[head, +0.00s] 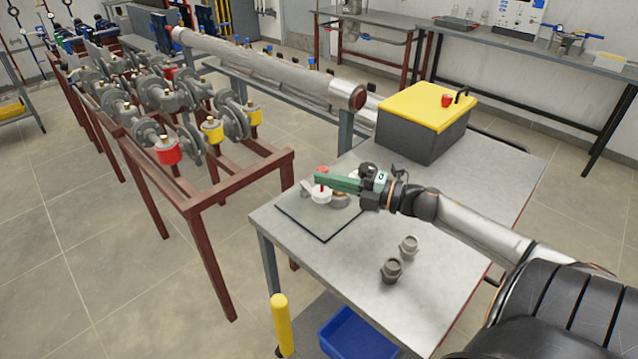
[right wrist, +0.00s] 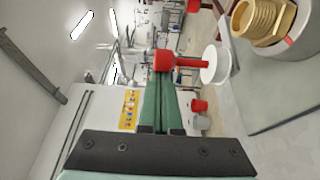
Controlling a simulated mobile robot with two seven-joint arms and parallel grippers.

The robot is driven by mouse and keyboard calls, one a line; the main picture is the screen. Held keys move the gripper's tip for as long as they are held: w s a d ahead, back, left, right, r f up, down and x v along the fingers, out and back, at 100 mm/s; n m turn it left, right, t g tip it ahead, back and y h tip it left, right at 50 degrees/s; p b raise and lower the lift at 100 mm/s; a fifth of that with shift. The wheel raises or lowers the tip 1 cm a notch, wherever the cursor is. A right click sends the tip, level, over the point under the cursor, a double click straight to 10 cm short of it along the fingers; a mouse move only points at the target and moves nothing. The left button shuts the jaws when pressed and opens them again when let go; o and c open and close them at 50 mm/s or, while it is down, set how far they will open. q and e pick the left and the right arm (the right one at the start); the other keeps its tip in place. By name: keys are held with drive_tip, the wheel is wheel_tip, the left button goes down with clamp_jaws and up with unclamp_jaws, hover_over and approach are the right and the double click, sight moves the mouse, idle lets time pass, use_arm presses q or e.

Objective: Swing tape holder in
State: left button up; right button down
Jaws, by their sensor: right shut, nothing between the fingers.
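A white tape roll (head: 321,195) with a red part beside it stands over the dark mat (head: 305,225) on the grey table. In the right wrist view the white disc (right wrist: 215,63) sits at the end of a thin red rod, which joins a red block (right wrist: 164,60). I take these red and white parts for the tape holder. My right gripper (head: 318,178) has long green fingers, shut and empty. In the right wrist view its fingertips (right wrist: 162,78) are right at the red block; I cannot tell if they touch it. My left gripper is not in view.
A brass threaded fitting (right wrist: 258,20) sits close by the tape roll. Two grey fittings (head: 409,247) (head: 391,271) stand nearer the table's front. A yellow-lidded box (head: 425,108) stands at the back. A blue bin (head: 357,335) is below the table. The table's right part is clear.

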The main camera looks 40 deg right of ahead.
drive_tip(key=shift+d, duration=1.15)
